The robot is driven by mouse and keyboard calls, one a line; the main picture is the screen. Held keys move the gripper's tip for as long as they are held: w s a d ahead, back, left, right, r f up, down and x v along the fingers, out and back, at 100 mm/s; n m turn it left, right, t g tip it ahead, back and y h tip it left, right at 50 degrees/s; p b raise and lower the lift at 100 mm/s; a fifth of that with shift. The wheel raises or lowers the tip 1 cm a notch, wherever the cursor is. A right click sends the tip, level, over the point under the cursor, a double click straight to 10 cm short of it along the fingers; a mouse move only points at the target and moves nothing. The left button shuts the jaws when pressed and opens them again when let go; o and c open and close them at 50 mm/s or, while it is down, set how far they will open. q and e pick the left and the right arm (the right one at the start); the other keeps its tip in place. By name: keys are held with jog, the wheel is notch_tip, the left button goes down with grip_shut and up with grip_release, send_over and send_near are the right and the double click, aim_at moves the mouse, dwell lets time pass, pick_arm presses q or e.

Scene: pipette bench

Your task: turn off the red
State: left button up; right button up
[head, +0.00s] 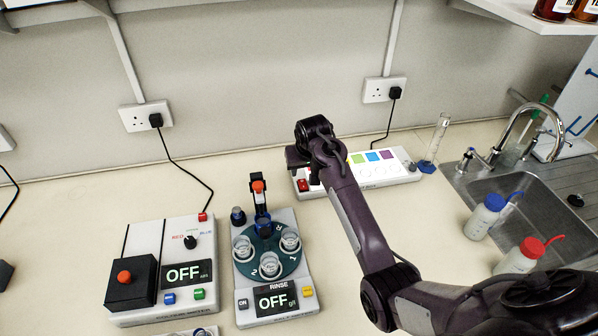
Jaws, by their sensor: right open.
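A white light panel (375,172) lies at the back of the bench, with green, blue and purple squares and pale circles along its top. A red switch (303,185) sits at its left end. My right gripper (302,165) is open above this left end, close to the red switch; whether it touches cannot be told. My right arm hides part of the panel, so any further square there is hidden. My left gripper is not in view.
A carousel device (245,290) with cups stands front centre, its RINSE display reading OFF. A measuring cylinder (436,140) stands right of the panel. A sink (530,195), a blue-capped bottle (485,218) and a red-capped bottle (517,258) are at the right.

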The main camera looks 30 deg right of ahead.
aim_at(302, 181)
jog(key=p+x, duration=0.1)
jog(key=x, duration=0.5)
jog(key=shift+f, duration=0.2)
jog(key=shift+c, duration=0.3)
